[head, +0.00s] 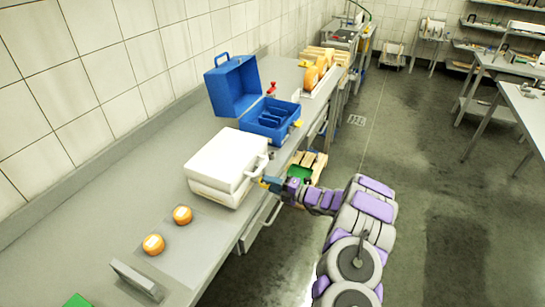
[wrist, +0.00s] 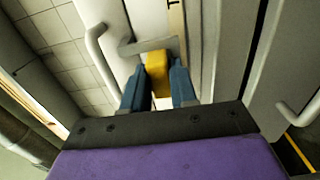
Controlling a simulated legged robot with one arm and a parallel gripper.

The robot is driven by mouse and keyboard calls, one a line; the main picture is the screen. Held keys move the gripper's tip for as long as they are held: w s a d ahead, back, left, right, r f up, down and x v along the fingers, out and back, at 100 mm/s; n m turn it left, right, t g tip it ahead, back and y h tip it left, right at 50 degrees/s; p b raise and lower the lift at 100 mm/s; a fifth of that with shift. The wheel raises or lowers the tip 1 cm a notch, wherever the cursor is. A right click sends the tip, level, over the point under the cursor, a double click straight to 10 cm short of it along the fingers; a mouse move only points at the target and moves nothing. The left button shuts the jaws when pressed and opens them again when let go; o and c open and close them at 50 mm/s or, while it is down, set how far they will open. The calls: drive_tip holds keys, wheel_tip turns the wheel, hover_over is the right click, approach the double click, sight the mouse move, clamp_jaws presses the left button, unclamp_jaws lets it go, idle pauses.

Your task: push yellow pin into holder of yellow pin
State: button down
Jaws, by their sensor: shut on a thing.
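The yellow pin (wrist: 158,66) is a small yellow block between the blue fingers of my gripper (wrist: 158,82), which is shut on it. A grey bent bar (wrist: 148,45) is at the pin's far end; I cannot tell whether they touch. In the head view my gripper (head: 267,183) is at the front of the white case (head: 226,160), just below its handle. The closed white case stands on the counter. Its front also shows in the wrist view (wrist: 112,22). I cannot make out the holder for certain; the fingers and pin cover part of the case front.
An open blue case (head: 268,120) with a yellow piece at its front corner stands behind the white case. Two small cheese wheels (head: 182,215) lie nearer on the counter (head: 95,205). A wooden crate (head: 308,166) is beyond my gripper.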

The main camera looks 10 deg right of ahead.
drive_tip(key=shift+s+d, duration=0.15)
drive_tip(key=shift+s+d+p, duration=0.3)
drive_tip(key=shift+d+p, duration=0.15)
drive_tip(key=shift+d, duration=0.1)
drive_tip(key=shift+p+v, duration=0.95)
drive_tip(key=shift+v, duration=1.1)
drive_tip(key=shift+p+v, duration=0.65)
drive_tip(key=shift+v, duration=0.75)
